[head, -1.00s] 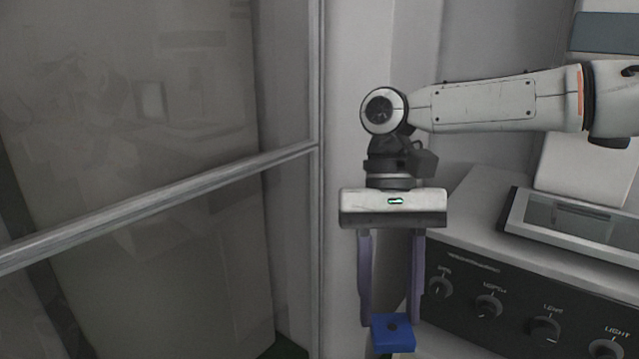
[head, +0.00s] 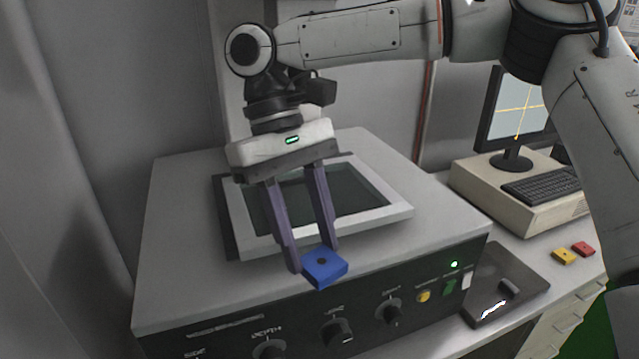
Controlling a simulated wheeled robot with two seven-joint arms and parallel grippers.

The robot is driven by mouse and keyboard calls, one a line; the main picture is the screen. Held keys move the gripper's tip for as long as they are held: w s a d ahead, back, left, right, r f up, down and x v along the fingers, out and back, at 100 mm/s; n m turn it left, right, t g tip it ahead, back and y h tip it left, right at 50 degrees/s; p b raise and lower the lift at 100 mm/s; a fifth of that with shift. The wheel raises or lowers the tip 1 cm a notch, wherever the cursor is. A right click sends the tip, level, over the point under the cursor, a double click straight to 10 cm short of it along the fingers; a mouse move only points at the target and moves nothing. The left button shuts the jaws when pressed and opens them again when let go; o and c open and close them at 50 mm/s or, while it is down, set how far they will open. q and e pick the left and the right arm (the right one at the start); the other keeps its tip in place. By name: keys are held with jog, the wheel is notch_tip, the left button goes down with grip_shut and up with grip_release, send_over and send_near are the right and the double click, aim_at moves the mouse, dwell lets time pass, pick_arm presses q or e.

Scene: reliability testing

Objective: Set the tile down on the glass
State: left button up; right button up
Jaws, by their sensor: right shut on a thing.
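The blue tile (head: 324,270), with a dark round mark on top, is held between the fingertips of my right gripper (head: 314,260). In the picture it overlaps the front top edge of the grey machine; its height above it is hard to tell. The dark glass (head: 358,196) lies in a pale raised frame (head: 386,214) on top of the machine, behind the tile in the picture. My right gripper's fingers cover part of the glass and frame. My left gripper is not in view.
The grey machine (head: 180,240) has knobs along its dark front. To its right are a dark tray (head: 500,290), a yellow tile (head: 563,256), a red tile (head: 583,248), a keyboard (head: 545,186) and a monitor (head: 515,110). Bare machine top surrounds the frame.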

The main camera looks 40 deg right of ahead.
jog(key=s+d+r+n+t, duration=0.1)
jog(key=s+d+n+t, duration=0.15)
jog(key=n, duration=0.85)
jog(key=s+d+r+n+t+b, duration=0.1)
jog(key=s+n+t, duration=0.25)
jog(key=n, duration=0.75)
jog(key=s+d+r+n+t, duration=0.1)
jog(key=s+n+t, duration=0.2)
jog(key=n, duration=0.7)
jog(key=shift+h, duration=0.4)
jog(key=w+d, duration=0.1)
jog(key=w, duration=0.4)
jog(key=w+d, duration=0.1)
jog(key=w, duration=0.5)
jog(key=w+d+p, duration=0.1)
jog(key=w+d, duration=0.1)
jog(key=w, duration=0.4)
jog(key=shift+w+r, duration=0.1)
jog(key=shift+r, duration=0.05)
jog(key=shift+w+f, duration=0.15)
jog(key=shift+f, duration=1.6)
jog(key=shift+f, duration=0.1)
